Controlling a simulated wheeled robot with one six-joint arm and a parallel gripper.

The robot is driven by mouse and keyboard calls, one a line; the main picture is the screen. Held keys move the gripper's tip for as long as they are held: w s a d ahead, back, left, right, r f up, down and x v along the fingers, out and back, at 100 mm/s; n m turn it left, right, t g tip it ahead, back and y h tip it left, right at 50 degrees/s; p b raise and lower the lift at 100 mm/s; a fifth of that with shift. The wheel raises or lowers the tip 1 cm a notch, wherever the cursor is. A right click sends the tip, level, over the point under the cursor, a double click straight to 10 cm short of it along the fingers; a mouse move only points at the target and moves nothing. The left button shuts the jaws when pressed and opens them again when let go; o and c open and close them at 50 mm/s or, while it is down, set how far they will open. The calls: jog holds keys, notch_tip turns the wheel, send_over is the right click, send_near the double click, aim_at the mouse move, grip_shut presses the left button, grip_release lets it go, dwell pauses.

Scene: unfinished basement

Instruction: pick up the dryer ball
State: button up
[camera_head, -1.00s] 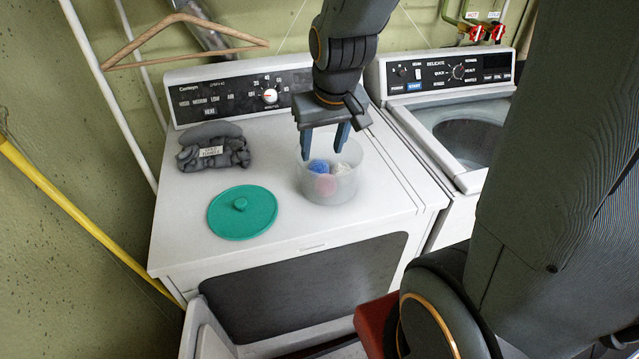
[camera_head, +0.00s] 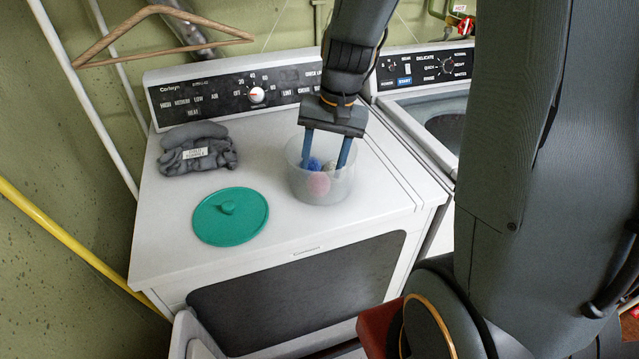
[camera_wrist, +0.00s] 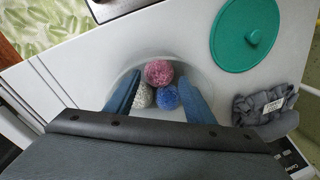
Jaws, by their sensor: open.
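A translucent tub (camera_head: 341,190) stands on top of the white dryer. Inside it lie a pink ball (camera_head: 318,184), a blue ball (camera_head: 313,164) and a whitish ball (camera_head: 330,166). In the wrist view the pink ball (camera_wrist: 159,72), the blue ball (camera_wrist: 166,97) and the whitish ball (camera_wrist: 143,96) sit close together. My gripper (camera_head: 325,168) points down into the tub with its blue fingers apart. In the wrist view the open fingers (camera_wrist: 160,95) stand on either side of the whitish and blue balls, and the pink ball lies beyond. The gripper holds nothing.
A teal lid (camera_head: 232,220) lies on the dryer (camera_head: 270,258) left of the tub. A folded dark grey cloth (camera_head: 197,152) lies behind it. A washer (camera_head: 428,100) stands to the right. A wooden hanger (camera_head: 160,38) hangs at the back left.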

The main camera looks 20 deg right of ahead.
jog(key=shift+w+a+f+p, duration=0.15)
jog(key=shift+f+p, duration=0.3)
jog(key=shift+f, duration=0.85)
jog(key=shift+w+a+f+p, duration=0.15)
jog(key=shift+f+p, duration=0.25)
jog(key=shift+f, duration=0.9)
jog(key=shift+d, duration=0.1)
jog(key=c, duration=0.7)
notch_tip(320, 180, up, 10)
jog(key=shift+f+b, duration=0.2)
jog(key=shift+b, duration=0.75)
jog(key=shift+s+r+p, duration=0.25)
jog(key=shift+r+p, duration=0.6)
jog(key=shift+r, duration=0.1)
jog(key=shift+s+r+p, duration=0.2)
jog(key=shift+r+p, duration=0.65)
jog(key=shift+r, duration=0.05)
jog(key=shift+s+r+p, duration=0.25)
jog(key=shift+r+p, duration=0.6)
jog(key=shift+r, duration=0.1)
